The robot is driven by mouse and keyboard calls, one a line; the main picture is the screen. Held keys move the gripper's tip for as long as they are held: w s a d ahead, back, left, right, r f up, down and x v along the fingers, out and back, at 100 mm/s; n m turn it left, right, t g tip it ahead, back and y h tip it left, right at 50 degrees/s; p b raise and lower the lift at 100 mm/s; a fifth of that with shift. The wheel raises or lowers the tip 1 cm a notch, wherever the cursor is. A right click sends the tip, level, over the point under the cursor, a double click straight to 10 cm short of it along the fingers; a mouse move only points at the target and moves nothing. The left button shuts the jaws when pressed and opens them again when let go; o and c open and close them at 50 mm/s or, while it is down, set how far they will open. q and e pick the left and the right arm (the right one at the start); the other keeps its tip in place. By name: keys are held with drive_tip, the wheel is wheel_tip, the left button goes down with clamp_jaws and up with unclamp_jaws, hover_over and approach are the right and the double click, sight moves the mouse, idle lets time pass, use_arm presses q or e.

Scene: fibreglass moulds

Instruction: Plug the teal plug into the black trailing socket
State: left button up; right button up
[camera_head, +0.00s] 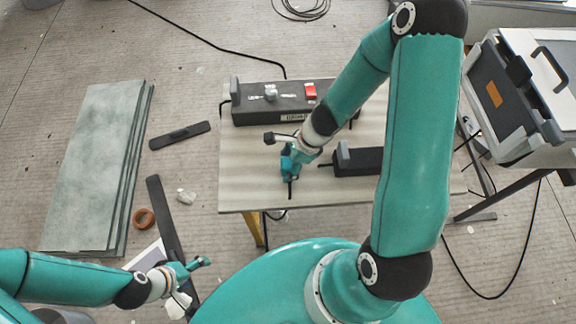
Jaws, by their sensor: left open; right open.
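A black block (358,161), perhaps the trailing socket, lies on the table (250,190) with a short dark lead at its left end; my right arm hides its right part. A longer black box (262,113) with a red switch, a silver knob and a label lies behind it; I cannot tell which is the socket. My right gripper (290,172) is open, low over the table, left of the block and in front of the box. I cannot tell a teal plug apart from the teal gripper. My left gripper (192,270) is open, off the table at lower left.
Grey-green sheets (92,165) lie stacked on the floor at left. Dark bars (180,135), a brown tape roll (143,218) and a crumpled white piece (186,196) lie nearby. A grey-white machine (520,110) stands at right. Black cables cross the floor. The table's front left is clear.

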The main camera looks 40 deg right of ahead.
drive_tip(key=c, duration=1.2)
wheel_tip(320, 180, up, 13)
drive_tip(key=p, duration=1.2)
wheel_tip(320, 180, up, 7)
drive_tip(key=b, duration=0.1)
hover_over(288, 162)
drive_tip(key=shift+a, duration=0.1)
